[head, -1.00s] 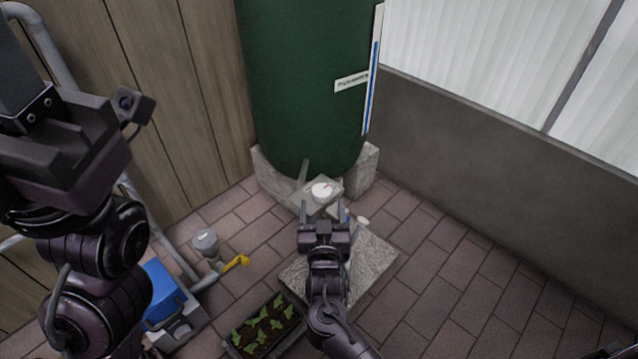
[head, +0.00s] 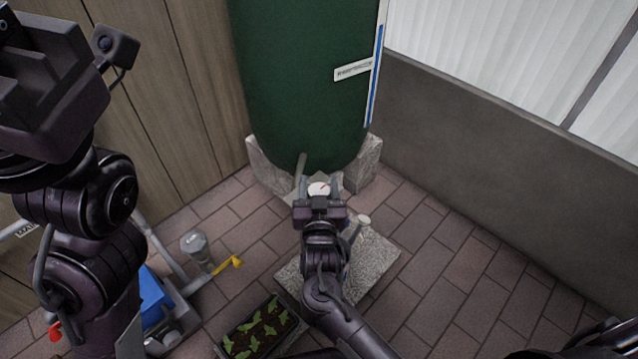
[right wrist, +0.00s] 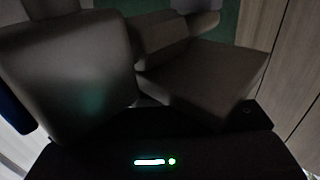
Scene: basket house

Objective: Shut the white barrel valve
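The white barrel valve (head: 318,188) shows as a round white top at the foot of the green barrel (head: 305,85). My right gripper (head: 319,186) is open, its two fingers spread to either side of the white top in the head view. I cannot tell whether they touch it. The right wrist view is dark and filled by my gripper's fingers (right wrist: 140,75), so the valve cannot be made out clearly there. My left gripper (head: 50,65) is high at the left, cut by the frame edge, and its fingers cannot be made out.
Stone blocks (head: 364,163) support the barrel. A pale stone slab (head: 375,262) lies under my right arm, with a small white round piece (head: 364,220) above it. A grey-capped pipe (head: 195,244) with a yellow lever (head: 228,266) and a seedling tray (head: 262,330) are left. Paving at right is clear.

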